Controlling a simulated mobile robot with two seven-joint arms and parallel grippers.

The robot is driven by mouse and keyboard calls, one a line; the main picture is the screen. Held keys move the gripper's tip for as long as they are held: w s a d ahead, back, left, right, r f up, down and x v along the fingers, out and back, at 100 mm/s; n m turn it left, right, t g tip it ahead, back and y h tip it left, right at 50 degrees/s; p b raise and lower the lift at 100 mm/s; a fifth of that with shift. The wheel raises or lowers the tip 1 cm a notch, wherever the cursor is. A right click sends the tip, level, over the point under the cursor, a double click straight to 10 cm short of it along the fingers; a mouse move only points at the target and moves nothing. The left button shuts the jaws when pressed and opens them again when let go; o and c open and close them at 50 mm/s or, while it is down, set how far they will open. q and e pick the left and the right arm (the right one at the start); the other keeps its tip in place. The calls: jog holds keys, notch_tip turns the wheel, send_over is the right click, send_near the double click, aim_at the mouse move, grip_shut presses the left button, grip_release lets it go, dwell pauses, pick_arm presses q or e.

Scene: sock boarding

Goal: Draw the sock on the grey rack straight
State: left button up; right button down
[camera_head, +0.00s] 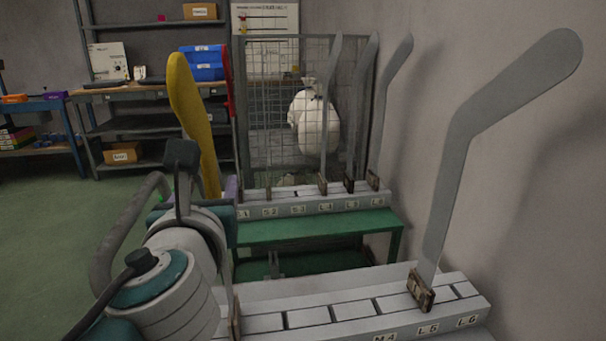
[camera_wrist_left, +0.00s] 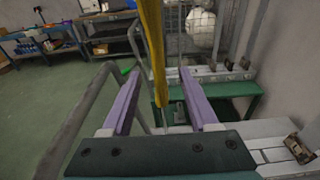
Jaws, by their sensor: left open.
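A yellow sock (camera_head: 194,110) is drawn over an upright foot-shaped board, toe end up, on the left side of the head view. Its lower end and the board's foot are hidden behind my left arm. My left gripper (camera_head: 229,190) has purple fingers, mostly hidden by its own wrist. In the left wrist view the gripper (camera_wrist_left: 159,72) is open, and the yellow sock (camera_wrist_left: 152,40) shows between and beyond its fingers; I see no contact. A grey rack (camera_head: 355,326) with labelled slots lies in front. Which rack carries the sock is hidden. My right gripper is not in view.
A bare grey board (camera_head: 460,150) stands in the front rack at right, near the wall. A second labelled grey rack (camera_head: 320,205) with several bare boards sits on a green table (camera_head: 310,228). A wire cage (camera_head: 262,110) and shelves (camera_head: 120,127) stand behind. Floor at left is clear.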

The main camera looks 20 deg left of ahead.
pick_arm(q)
jog(key=f+v, duration=0.1)
jog(key=v, duration=0.6)
jog(key=shift+s+p, duration=0.2)
jog(key=shift+p, duration=0.25)
jog(key=shift+d+r, duration=0.1)
jog(key=s+a+r+n+g+h+p, duration=0.1)
jog(key=s+a+r+n+g+p, duration=0.15)
jog(key=s+n+p, duration=0.5)
jog(key=s+a+r+n+g+h+p, duration=0.1)
jog(key=s+a+r+n+g+p, duration=0.2)
jog(key=n, duration=0.7)
jog(key=s+d+r+n+g+h+p, duration=0.5)
jog(key=s+d+r+n+h+p, duration=0.15)
jog(key=s+d+n+p, duration=0.3)
notch_tip(320, 180, up, 36)
jog(key=d+p, duration=0.1)
jog(key=p, duration=3.5)
jog(key=shift+w+r+n, duration=0.15)
jog(key=shift+w+n, duration=0.2)
jog(key=shift+n, duration=0.05)
jog(key=shift+d, duration=0.1)
